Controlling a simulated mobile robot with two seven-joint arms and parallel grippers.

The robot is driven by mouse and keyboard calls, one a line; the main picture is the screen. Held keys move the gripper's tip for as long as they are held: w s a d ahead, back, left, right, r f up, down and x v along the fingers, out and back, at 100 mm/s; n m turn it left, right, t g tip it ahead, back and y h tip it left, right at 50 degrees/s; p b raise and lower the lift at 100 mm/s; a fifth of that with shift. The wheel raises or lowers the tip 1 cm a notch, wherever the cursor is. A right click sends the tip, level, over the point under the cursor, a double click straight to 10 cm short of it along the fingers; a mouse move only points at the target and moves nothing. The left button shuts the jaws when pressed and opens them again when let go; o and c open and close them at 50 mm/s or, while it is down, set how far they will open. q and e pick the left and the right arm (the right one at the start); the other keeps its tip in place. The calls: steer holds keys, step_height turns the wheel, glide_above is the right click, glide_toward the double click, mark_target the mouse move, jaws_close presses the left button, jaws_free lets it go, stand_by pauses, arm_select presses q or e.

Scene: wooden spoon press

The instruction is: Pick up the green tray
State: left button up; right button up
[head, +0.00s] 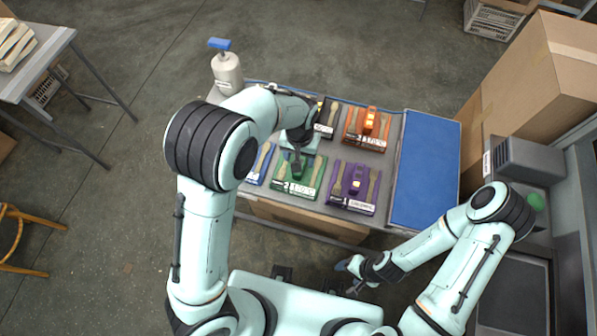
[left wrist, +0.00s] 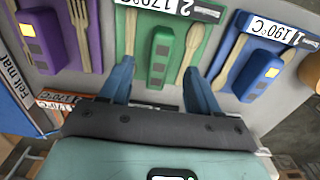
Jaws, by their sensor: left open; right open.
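The green tray (head: 279,179) lies on the grey table among other coloured trays, labelled 170°C. It also shows in the left wrist view (left wrist: 180,38), with a raised green handle block (left wrist: 160,58) in the middle and a wooden utensil on each side. My left gripper (head: 297,166) is over the green tray and hides part of it. In the left wrist view its two blue fingers (left wrist: 163,85) are open, one on each side of the handle block, with nothing between them held. My right gripper (head: 352,284) is open and empty, low in front of the table.
A purple tray (head: 339,188) and a blue tray (head: 253,176) flank the green one. An orange tray (head: 352,134) and a dark tray (head: 325,130) lie behind. A blue mat (head: 425,170) is bare at right. A pump bottle (head: 228,72) stands at the back left corner.

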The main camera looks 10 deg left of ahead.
arm_select(q)
steer(key=shift+f, duration=0.75)
steer(key=f, duration=0.4)
steer(key=shift+s+a+f, duration=0.1)
steer(key=shift+s+f, duration=0.05)
steer(key=shift+s, duration=0.25)
steer(key=shift+f, duration=0.45)
jaws_close()
